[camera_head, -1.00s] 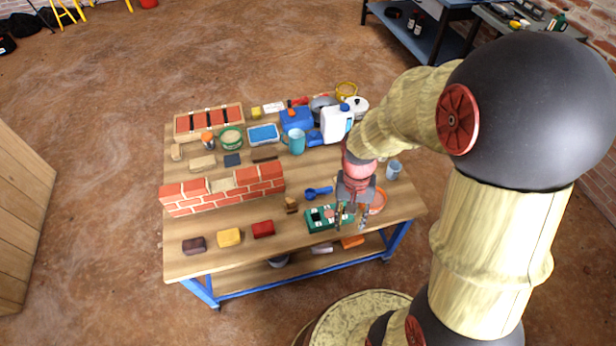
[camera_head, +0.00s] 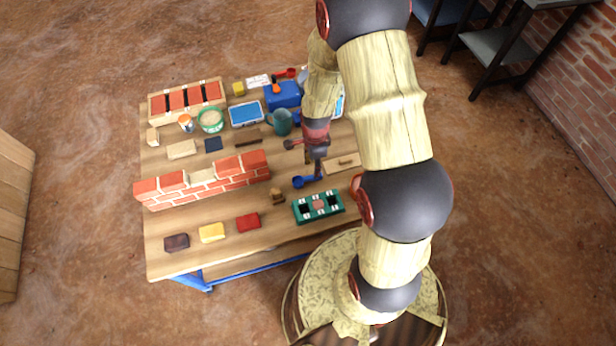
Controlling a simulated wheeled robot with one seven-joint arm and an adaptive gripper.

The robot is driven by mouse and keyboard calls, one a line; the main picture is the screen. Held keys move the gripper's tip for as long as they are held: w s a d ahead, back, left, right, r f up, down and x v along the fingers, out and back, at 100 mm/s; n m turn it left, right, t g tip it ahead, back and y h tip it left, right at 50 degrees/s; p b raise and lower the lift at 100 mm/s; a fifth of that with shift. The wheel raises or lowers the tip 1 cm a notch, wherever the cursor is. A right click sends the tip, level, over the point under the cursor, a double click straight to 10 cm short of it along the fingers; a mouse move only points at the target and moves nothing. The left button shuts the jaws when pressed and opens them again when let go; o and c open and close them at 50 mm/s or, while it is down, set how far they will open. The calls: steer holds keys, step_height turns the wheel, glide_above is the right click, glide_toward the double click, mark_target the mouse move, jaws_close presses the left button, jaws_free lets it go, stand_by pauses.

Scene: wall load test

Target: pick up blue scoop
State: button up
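The blue scoop (camera_head: 299,182) lies on the wooden table, right of the brick wall and behind the green box. Its bowl is at the left and its handle runs right. My gripper (camera_head: 314,171) points down at the handle end of the scoop. One fingertip overlaps the handle in the picture. I cannot tell whether it touches the handle, or whether the fingers are open or shut. The scoop appears to rest on the table.
The green box with dark openings (camera_head: 318,206) stands in front of the scoop. A small wooden block (camera_head: 277,196) is to its left. A wooden board with a handle (camera_head: 343,163) lies right of the gripper. A teal mug (camera_head: 281,122) stands behind. The low brick wall (camera_head: 205,183) is at left.

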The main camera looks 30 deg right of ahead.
mark_target(307, 180)
step_height(307, 180, down, 2)
steer(key=shift+s+f+b, duration=0.1)
steer(key=shift+b, duration=0.25)
steer(key=shift+w+f+b, duration=0.2)
steer(key=shift+f+b, duration=0.5)
steer(key=shift+f, duration=0.65)
steer(key=shift+w+f+b, duration=0.15)
steer(key=shift+f+b, duration=0.55)
steer(key=shift+f, duration=0.65)
jaws_close()
